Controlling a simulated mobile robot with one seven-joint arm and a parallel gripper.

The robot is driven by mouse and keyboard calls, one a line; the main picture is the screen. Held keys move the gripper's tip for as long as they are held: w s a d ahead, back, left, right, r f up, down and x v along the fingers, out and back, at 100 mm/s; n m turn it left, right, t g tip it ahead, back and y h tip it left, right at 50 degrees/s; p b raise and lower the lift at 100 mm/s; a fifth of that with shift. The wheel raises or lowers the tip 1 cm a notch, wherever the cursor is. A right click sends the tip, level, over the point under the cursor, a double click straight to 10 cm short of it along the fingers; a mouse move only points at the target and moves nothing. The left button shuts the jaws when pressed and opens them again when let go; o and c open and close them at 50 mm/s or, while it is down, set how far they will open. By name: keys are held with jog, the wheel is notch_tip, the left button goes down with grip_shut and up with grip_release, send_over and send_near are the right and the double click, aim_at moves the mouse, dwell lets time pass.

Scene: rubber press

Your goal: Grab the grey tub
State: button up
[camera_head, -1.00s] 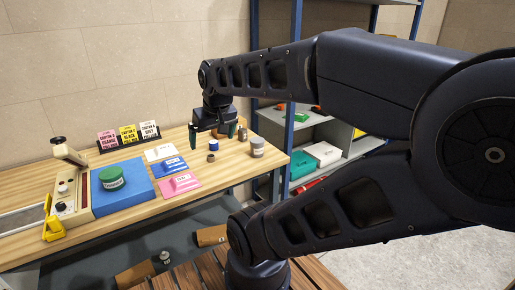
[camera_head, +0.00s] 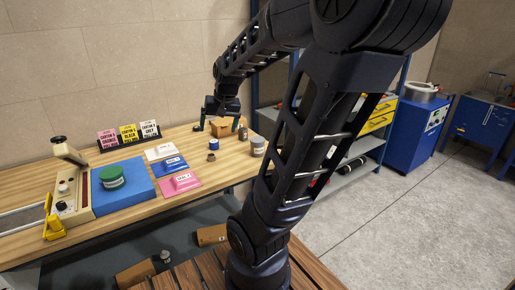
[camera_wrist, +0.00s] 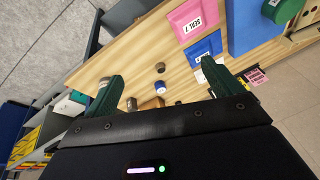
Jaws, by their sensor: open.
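The grey tub (camera_head: 257,145) stands upright near the right end of the wooden table in the head view, with a pale label band. In the wrist view the grey tub (camera_wrist: 104,82) seems to show beside the left finger, which partly hides it. My gripper (camera_head: 218,127) is open and empty above the back of the table, left of the tub and farther back. In the wrist view my gripper (camera_wrist: 163,70) has its two green fingers wide apart, with nothing held between them.
A blue-topped jar (camera_head: 214,144), a small brown ring (camera_head: 211,157) and a brown pot (camera_head: 243,133) stand near the tub. A brown box (camera_head: 222,130) shows behind my gripper.

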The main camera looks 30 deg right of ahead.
jog(key=w+d+f+m+h, duration=0.1)
jog(key=w+d+f+m, duration=0.3)
jog(key=w+d+f, duration=0.45)
jog(key=m+g+h, duration=0.2)
jog(key=m+h, duration=0.1)
jog(key=m, duration=0.1)
send_over(257, 140)
jog(key=s+a, duration=0.1)
jog(key=a, duration=0.1)
jog(key=f, duration=0.6)
jog(key=shift+s+d+f, duration=0.15)
jog(key=shift+d+f, duration=0.1)
jog(key=shift+f, duration=0.1)
jog(key=x, duration=0.4)
jog(key=shift+f, duration=0.2)
jog(key=shift+w+x, duration=0.2)
jog(key=shift+x, duration=1.2)
jog(key=shift+w+x, duration=0.15)
jog(key=shift+x, duration=1.2)
jog(key=shift+r, duration=0.1)
jog(key=c, duration=1.3)
